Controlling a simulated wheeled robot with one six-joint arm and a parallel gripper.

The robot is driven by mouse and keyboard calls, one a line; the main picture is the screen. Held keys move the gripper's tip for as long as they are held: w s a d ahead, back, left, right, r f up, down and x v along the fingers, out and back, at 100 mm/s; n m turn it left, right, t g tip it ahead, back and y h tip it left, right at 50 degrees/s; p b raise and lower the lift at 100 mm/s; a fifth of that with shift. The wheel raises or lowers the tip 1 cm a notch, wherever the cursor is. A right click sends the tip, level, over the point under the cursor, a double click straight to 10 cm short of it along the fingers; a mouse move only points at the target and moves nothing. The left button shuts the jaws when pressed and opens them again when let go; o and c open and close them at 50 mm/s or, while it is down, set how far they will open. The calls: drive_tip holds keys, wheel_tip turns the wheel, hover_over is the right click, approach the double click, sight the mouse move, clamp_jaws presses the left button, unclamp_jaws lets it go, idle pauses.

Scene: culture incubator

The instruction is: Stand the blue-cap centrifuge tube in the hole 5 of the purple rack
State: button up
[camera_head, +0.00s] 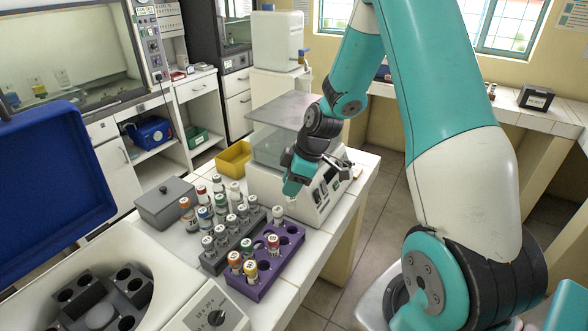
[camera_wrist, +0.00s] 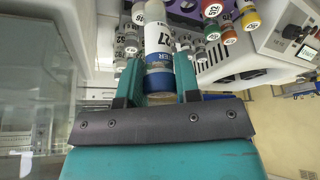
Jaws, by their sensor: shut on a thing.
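The purple rack (camera_head: 258,289) stands on the white bench in the head view, with several capped tubes in its near part and open holes toward its far right end. A corner of this rack (camera_wrist: 183,8) shows at the top of the wrist view. In the head view my gripper (camera_head: 292,186) is above the rack's far end, beside the white device; the held tube is not clear there.
A grey rack (camera_head: 213,264) full of tubes stands left of the purple rack. A white device (camera_head: 322,190) stands behind it, with a yellow bin (camera_head: 234,158) and grey box (camera_head: 166,203) nearby. An open centrifuge (camera_head: 160,270) with a blue lid (camera_head: 50,185) is at left.

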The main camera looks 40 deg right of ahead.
sight(292, 209)
drive_tip(key=shift+f+b, duration=2.15)
drive_tip(key=shift+f, duration=0.85)
drive_tip(key=shift+f, duration=0.1)
drive_tip(key=shift+d+f+b, duration=0.1)
drive_tip(key=shift+f+b, duration=0.1)
drive_tip(key=shift+b, duration=0.1)
drive_tip(key=shift+f, duration=0.15)
drive_tip(key=shift+f+b, duration=0.75)
drive_tip(key=shift+b, duration=0.05)
drive_tip(key=shift+f, duration=0.15)
drive_tip(key=shift+f+b, duration=1.45)
drive_tip(key=shift+f, duration=0.1)
